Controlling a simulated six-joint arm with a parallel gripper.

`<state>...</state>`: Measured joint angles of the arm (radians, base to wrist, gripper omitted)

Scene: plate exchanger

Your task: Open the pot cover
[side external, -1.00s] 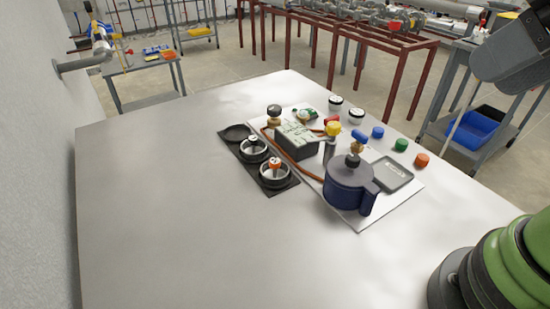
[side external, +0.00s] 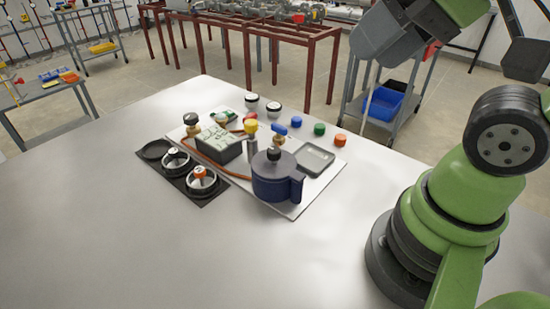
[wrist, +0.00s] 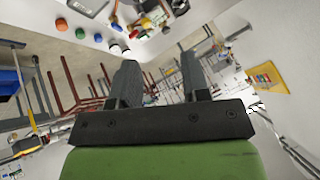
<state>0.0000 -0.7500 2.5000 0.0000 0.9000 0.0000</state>
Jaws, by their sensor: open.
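In the side view, the dark blue pot (side external: 274,184) stands upright on a light plate on the table. Its cover (side external: 273,163) with a black knob (side external: 273,154) sits on top of it, and its handle (side external: 297,187) points right. My gripper (wrist: 159,58) shows in the wrist view with its two dark fingers spread apart and nothing between them. It is well away from the pot, which I cannot make out in the wrist view. In the side view I cannot clearly make out the fingertips.
Coloured caps, including an orange one (side external: 341,140), line the back. The table's (side external: 130,240) front left is clear.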

